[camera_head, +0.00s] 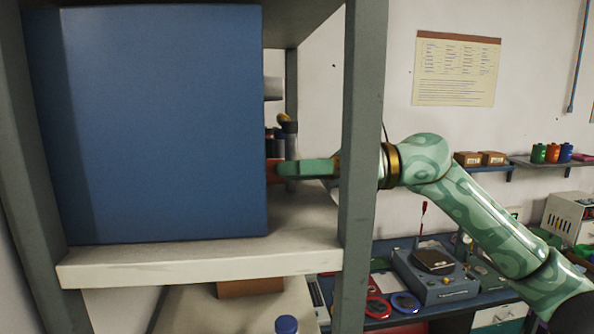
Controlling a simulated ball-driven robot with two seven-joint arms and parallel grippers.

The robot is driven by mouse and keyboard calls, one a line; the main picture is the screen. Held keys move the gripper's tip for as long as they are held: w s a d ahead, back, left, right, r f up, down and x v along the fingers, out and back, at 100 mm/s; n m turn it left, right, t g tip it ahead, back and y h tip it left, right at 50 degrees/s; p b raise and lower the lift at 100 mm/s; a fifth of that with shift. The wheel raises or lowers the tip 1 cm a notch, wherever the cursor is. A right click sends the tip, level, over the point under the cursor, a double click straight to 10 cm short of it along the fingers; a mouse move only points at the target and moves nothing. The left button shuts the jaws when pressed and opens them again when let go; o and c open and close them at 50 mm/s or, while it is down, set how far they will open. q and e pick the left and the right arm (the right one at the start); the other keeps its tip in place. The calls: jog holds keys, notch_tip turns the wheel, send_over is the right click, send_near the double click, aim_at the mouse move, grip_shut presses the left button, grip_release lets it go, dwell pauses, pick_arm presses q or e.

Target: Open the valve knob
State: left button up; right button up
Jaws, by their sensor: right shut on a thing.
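My right gripper (285,170) reaches in from the right, past the grey shelf post, to the right side of a large blue box (160,125). It is shut on a small orange-red piece (271,172) at the box's right edge, which looks like the valve knob. Only a sliver of that piece shows, so its shape and turn angle are hidden. The blue box stands on a pale shelf board (200,265). My left gripper is out of view.
The grey shelf post (361,150) stands close in front of my right wrist. Dark bottles (283,140) stand behind the gripper. A bench with red and blue rings (405,303) and a grey instrument (436,283) is at the lower right.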

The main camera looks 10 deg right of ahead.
jog(key=shift+r, duration=0.1)
jog(key=o, duration=1)
jog(key=shift+d, duration=0.1)
jog(key=d+b, duration=0.2)
jog(key=d, duration=0.3)
jog(key=d+b, duration=0.1)
jog(key=d, duration=0.5)
jog(key=d+b, duration=0.2)
jog(key=d, duration=0.3)
jog(key=shift+s+d+r+b, duration=0.15)
jog(key=shift+s+b, duration=0.1)
jog(key=shift+b, duration=0.05)
